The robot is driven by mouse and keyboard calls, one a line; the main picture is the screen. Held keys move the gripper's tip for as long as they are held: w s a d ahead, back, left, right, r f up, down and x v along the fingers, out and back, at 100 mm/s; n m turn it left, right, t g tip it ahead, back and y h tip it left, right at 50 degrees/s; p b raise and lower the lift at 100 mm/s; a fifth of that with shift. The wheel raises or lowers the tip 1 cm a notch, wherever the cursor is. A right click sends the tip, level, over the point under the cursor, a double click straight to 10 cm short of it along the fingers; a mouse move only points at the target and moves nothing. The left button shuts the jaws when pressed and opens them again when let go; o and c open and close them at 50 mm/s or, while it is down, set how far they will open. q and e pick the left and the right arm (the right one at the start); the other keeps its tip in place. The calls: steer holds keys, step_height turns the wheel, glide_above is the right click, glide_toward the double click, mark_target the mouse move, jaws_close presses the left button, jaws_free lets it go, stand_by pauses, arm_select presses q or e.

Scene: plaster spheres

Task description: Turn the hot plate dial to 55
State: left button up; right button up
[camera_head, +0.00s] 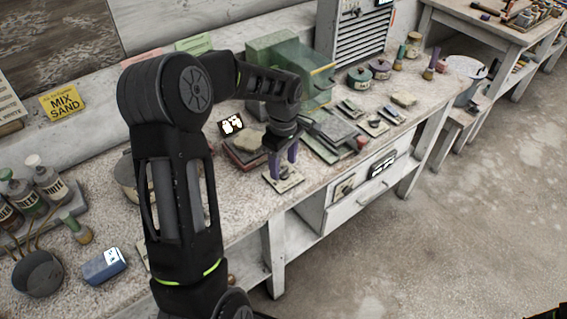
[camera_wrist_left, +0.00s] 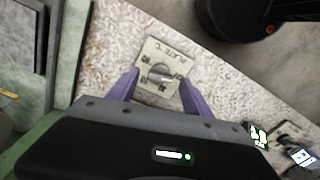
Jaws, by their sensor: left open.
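The dial (camera_wrist_left: 160,73) is a round grey knob on a beige plate (camera_wrist_left: 163,47) marked "PLATE °C" in the left wrist view. The plate also shows in the head view (camera_head: 285,183), lying on the speckled bench top near its front edge. My left gripper (camera_wrist_left: 160,80) is open, with its purple fingers on either side of the knob and apart from it in the picture. In the head view my left gripper (camera_head: 282,163) points down over the plate and hides most of the knob. I cannot read the dial's setting. My right gripper is not in view.
A green translucent box (camera_head: 305,75) stands behind. Bottles (camera_head: 48,180), a dark pot (camera_head: 38,272) and a blue box (camera_head: 104,266) are at the left.

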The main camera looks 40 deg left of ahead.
arm_select(q)
steer(key=shift+f, duration=0.6)
jaws_close()
